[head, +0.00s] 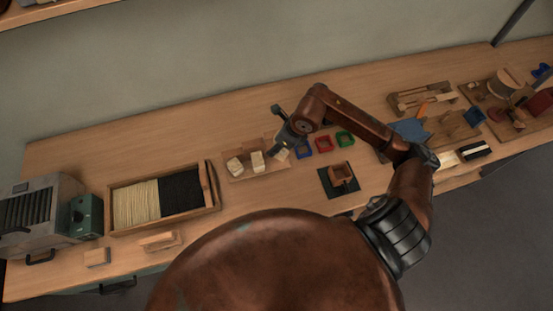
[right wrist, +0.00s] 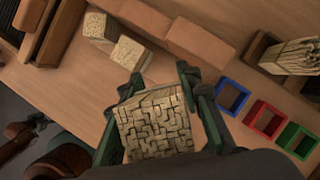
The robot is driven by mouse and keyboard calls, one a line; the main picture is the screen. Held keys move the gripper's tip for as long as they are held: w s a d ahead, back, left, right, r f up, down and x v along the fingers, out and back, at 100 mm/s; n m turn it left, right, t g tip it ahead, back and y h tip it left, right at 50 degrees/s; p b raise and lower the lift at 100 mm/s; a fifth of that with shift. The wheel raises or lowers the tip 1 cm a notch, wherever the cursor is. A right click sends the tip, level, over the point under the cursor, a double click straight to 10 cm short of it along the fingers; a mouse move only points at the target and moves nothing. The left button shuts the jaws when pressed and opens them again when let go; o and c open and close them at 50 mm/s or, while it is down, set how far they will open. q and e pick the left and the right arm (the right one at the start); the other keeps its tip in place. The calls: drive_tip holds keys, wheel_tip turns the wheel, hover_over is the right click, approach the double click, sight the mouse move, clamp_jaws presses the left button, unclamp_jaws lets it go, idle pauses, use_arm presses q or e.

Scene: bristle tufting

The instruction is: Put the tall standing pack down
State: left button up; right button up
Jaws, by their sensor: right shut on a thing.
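My right gripper (right wrist: 158,98) is shut on a cream pack (right wrist: 158,125), with a dark finger on each side of it. The pack's end, a patchwork of small blocks, faces the wrist camera. In the head view, my right gripper (head: 283,141) is at the right end of a shallow wooden tray (head: 240,178), and a pale pack (head: 281,154) shows just below it. I cannot tell whether the held pack touches the surface below. Two other cream packs, a left one (head: 235,166) and a middle one (head: 257,161), stand on the tray. My left gripper is out of view.
Blue (head: 304,149), red (head: 323,144) and green (head: 345,139) frames lie right of the tray. A wooden trough (head: 112,222) of pale and black bristles stands left. A small brown holder (head: 342,175) sits on a dark mat. The bench behind the tray is clear.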

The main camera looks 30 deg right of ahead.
sight(283, 154)
wheel_tip(283, 154, down, 11)
drive_tip(key=shift+r, duration=0.15)
idle(0.4)
drive_tip(key=o, duration=1.2)
drive_tip(key=v, duration=1.2)
drive_tip(key=shift+r, duration=0.1)
